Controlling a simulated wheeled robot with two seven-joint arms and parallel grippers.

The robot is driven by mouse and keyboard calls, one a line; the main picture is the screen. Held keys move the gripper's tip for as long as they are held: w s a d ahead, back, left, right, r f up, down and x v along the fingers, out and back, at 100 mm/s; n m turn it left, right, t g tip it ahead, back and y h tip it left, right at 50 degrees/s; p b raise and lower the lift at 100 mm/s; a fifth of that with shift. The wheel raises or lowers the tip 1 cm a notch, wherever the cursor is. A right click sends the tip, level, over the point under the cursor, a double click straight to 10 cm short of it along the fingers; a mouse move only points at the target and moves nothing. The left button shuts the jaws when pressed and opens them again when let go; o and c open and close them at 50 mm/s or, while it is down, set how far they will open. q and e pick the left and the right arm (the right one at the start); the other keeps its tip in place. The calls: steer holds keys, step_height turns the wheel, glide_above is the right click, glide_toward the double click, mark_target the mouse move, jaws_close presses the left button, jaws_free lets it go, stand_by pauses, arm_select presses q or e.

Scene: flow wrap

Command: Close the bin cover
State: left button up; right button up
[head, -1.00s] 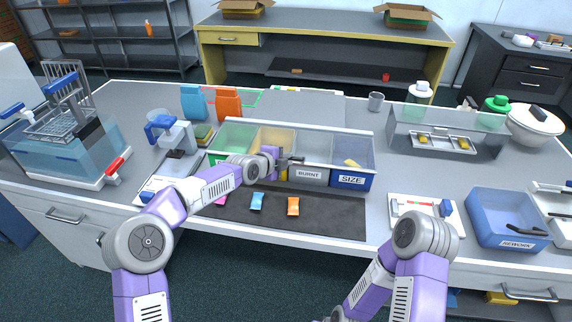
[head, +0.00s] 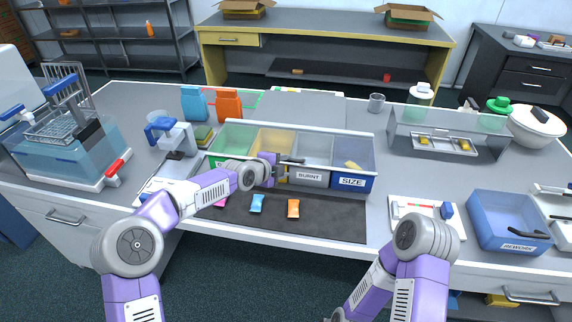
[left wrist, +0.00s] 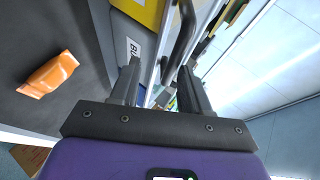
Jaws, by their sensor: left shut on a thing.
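The bin row (head: 325,187) stands mid-table, with green, yellow, grey and blue compartments; two front labels read BURNT and SIZE. A clear bin cover with a pale frame (head: 312,128) lies over it. I cannot tell whether the cover sits flush. My left gripper (head: 286,165) is at the front edge of the bins, shut on the dark cover handle (head: 293,160). In the left wrist view the dark handle (left wrist: 180,45) runs up from between the fingers (left wrist: 157,75).
A dark mat (head: 325,218) in front of the bins holds an orange packet (head: 293,208), a blue packet (head: 257,203) and a pink one (head: 221,200). A blue rework tray (head: 485,235) stands at right.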

arm_select(q)
steer(key=v, duration=0.6)
steer(key=shift+p, duration=0.45)
steer(key=shift+s+r, duration=0.1)
